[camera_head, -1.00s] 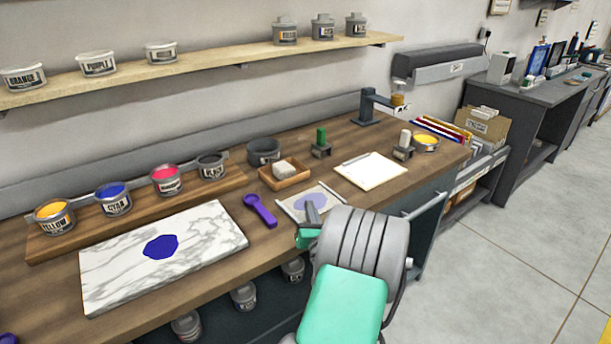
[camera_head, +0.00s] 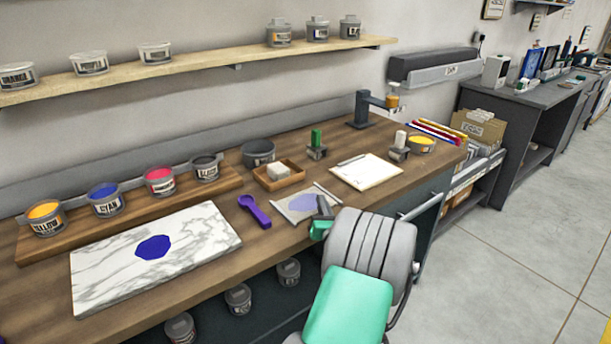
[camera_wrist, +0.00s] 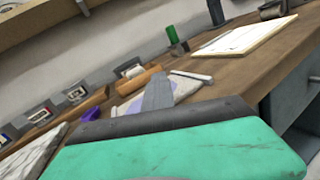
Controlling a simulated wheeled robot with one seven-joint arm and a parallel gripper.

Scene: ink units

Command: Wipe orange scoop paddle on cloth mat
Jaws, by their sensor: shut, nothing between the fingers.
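I see no orange scoop. A purple scoop (camera_head: 255,211) lies on the bench, left of a pale grey mat (camera_head: 291,212) with rolled or edged ends and a faint purple round patch. I cannot tell whether this mat is cloth. My gripper (camera_head: 324,207) is shut and empty above the right front part of the mat, hiding some of it. In the wrist view, the grey fingers (camera_wrist: 158,94) stand closed together in front of the mat (camera_wrist: 186,88), and the purple scoop (camera_wrist: 91,115) shows at left. Contact with the mat cannot be told.
A marble slab (camera_head: 200,245) with a blue ink patch lies at left. Open ink cans (camera_head: 106,203) stand on a wooden strip behind it. A wooden tray (camera_head: 290,182), a clipboard (camera_head: 367,171) and a green-handled tool (camera_head: 316,140) surround the mat.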

